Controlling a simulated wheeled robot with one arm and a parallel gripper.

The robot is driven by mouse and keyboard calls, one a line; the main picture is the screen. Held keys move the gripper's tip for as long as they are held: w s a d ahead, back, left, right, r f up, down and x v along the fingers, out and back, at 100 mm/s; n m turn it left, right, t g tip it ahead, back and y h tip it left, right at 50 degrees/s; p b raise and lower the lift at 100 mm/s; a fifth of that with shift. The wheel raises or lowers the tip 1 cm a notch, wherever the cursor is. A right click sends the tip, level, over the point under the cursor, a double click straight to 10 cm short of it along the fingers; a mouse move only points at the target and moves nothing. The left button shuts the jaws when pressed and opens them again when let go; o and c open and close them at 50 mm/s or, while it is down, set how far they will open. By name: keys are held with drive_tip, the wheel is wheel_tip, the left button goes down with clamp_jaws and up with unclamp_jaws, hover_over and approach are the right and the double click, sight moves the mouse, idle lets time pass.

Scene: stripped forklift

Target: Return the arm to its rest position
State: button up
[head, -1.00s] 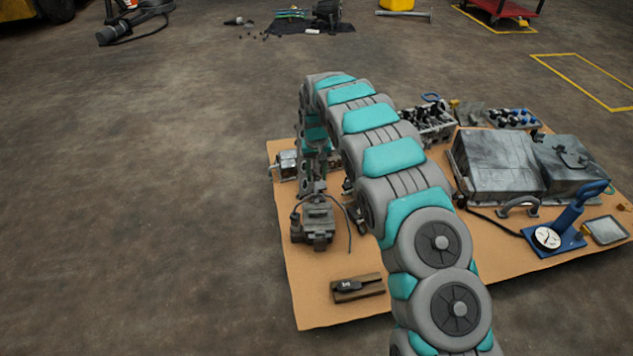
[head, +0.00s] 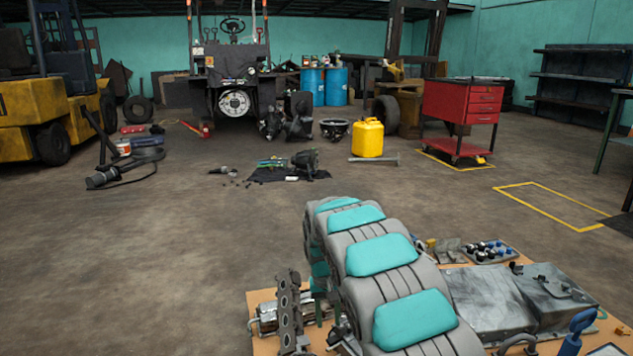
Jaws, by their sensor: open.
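My arm, with grey links and teal bands, rises from the bottom of the head view and bends over at its top, above the near mat. Its far part drops behind the nearer links. My gripper does not show clearly; the arm's end is hidden behind the links or cut off by the lower edge. I cannot make out anything held.
A brown mat (head: 262,297) at the bottom bears an upright grey metal part with holes (head: 290,312), a grey metal case (head: 485,300) and a tray of small parts (head: 487,251). A yellow can (head: 368,138) and red tool cart (head: 462,108) stand farther back. Open floor lies left.

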drive_tip(key=s+d+r+p, duration=0.1)
drive_tip(key=s+d+r, duration=0.2)
drive_tip(key=s+r, duration=0.3)
drive_tip(key=s+d+r+m, duration=0.1)
drive_tip(key=s+d+r, duration=0.25)
drive_tip(key=s, duration=0.35)
drive_tip(key=s+d+r+p, duration=0.1)
drive_tip(key=s+d+r, duration=0.3)
drive_tip(key=s, duration=0.3)
drive_tip(key=s+d+r+g+p, duration=0.1)
drive_tip(key=s, duration=2.4)
drive_tip(key=shift+s+d+r+g+y, duration=0.3)
drive_tip(key=shift+r+y, duration=0.05)
drive_tip(key=shift+y, duration=0.05)
drive_tip(key=shift+a, duration=0.1)
